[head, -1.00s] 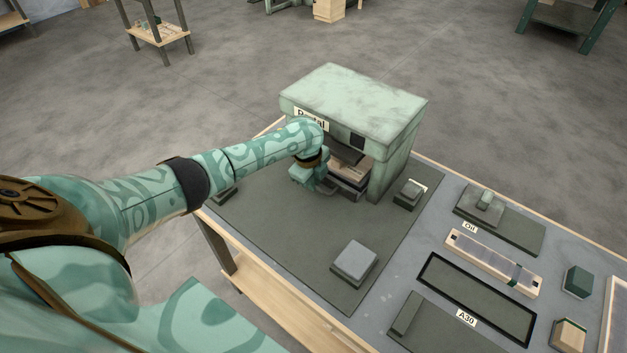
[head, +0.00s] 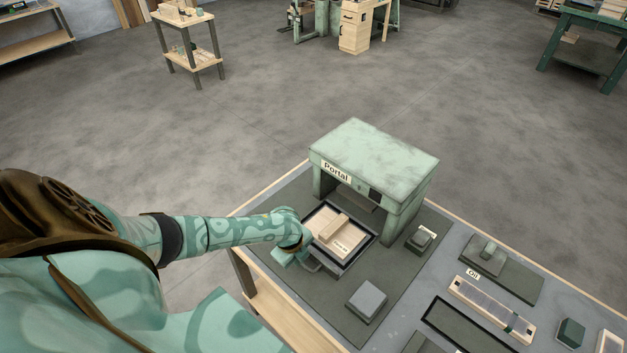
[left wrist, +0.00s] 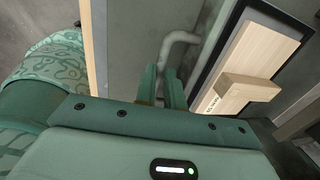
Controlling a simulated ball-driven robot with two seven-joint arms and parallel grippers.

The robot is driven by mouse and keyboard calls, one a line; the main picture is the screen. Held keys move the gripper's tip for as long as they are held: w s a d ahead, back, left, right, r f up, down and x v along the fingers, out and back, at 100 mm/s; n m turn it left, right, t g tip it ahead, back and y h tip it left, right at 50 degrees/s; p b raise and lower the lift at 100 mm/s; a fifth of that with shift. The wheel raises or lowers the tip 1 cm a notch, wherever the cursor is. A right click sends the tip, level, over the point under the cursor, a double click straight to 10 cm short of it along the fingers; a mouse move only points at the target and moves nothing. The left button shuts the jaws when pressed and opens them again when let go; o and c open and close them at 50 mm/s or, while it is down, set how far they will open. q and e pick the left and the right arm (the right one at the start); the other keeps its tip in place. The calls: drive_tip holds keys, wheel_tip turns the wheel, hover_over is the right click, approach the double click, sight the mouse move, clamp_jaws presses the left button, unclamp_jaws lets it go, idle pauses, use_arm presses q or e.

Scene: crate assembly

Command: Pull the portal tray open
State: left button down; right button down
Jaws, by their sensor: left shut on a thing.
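The green portal (head: 375,160), labelled "Portal", stands on a dark mat on the bench. Its black-rimmed tray (head: 365,252) is out in front of the portal's opening. A pale wooden piece with a raised bar and a small label (head: 338,233) lies in the tray; it also shows in the left wrist view (left wrist: 238,85). My left gripper (head: 308,262) is at the tray's near left edge, shut on the tray's grey handle (left wrist: 178,40). The handle is partly hidden by the fingers. My right gripper is not in view.
A grey block (head: 366,300) sits on the mat in front of the tray. A small block (head: 423,238) is right of the portal. A wooden piece (head: 490,308), a plate labelled "Oil" (head: 515,280) and a green block (head: 570,332) lie farther right.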

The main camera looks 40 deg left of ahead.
use_arm(q)
drive_tip(key=s+p, duration=0.1)
drive_tip(key=s, duration=0.1)
drive_tip(key=s+p, duration=0.1)
drive_tip(key=s, duration=0.1)
drive_tip(key=s+p, duration=0.1)
drive_tip(key=s, duration=0.2)
drive_tip(key=shift+s+a+r, duration=0.1)
drive_tip(key=shift+a, duration=0.2)
drive_tip(key=shift+s+p, duration=0.3)
drive_tip(key=shift+s, duration=0.25)
drive_tip(key=c, duration=1.5)
unclamp_jaws()
drive_tip(key=s+r+p, duration=0.1)
drive_tip(key=r, duration=0.4)
drive_tip(key=s+r+p, duration=0.1)
drive_tip(key=r+p, duration=0.1)
drive_tip(key=r, duration=0.3)
drive_tip(key=s+r+p, duration=0.1)
drive_tip(key=r+p, duration=0.1)
drive_tip(key=r, duration=0.3)
drive_tip(key=shift+a+r, duration=0.15)
drive_tip(key=shift+r, duration=0.25)
